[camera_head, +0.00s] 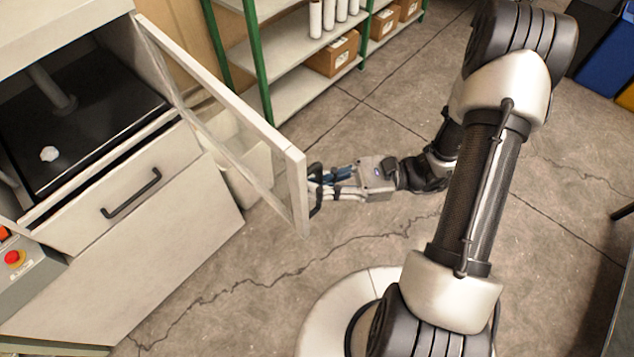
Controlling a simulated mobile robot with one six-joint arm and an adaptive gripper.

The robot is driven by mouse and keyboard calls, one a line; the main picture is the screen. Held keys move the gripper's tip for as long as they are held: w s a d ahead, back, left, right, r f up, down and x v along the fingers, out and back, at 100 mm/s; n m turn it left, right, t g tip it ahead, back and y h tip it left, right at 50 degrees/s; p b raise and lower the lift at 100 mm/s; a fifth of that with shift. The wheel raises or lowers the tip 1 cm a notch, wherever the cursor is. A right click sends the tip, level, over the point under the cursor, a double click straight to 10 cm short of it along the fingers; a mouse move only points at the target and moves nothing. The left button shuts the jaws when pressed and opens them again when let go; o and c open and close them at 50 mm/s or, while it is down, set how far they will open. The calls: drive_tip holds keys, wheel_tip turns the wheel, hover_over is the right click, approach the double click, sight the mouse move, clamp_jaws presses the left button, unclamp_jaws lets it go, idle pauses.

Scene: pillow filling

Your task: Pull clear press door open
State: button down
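The clear press door (238,150) has a white frame around a see-through panel. It stands swung open, out from the press (75,120) at the left. A dark handle (316,188) is on the door's free edge. My gripper (322,187) is at this handle, its fingers reaching it from the right. The fingertips overlap the handle, so I cannot tell whether they are closed around it.
A drawer front with a dark handle (132,194) is below the chamber. A red button (14,258) is at the lower left. A white bin (243,165) stands behind the door. Green-framed shelves (285,90) hold boxes and white rolls.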

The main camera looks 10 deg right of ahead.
drive_tip(key=shift+s+f, duration=0.15)
drive_tip(key=c, duration=1.9)
unclamp_jaws()
drive_tip(key=shift+d, duration=0.1)
drive_tip(key=shift+o, duration=1.2)
drive_tip(key=shift+d, duration=0.1)
drive_tip(key=s+d, duration=0.1)
drive_tip(key=d, duration=1)
drive_tip(key=shift+d, duration=0.35)
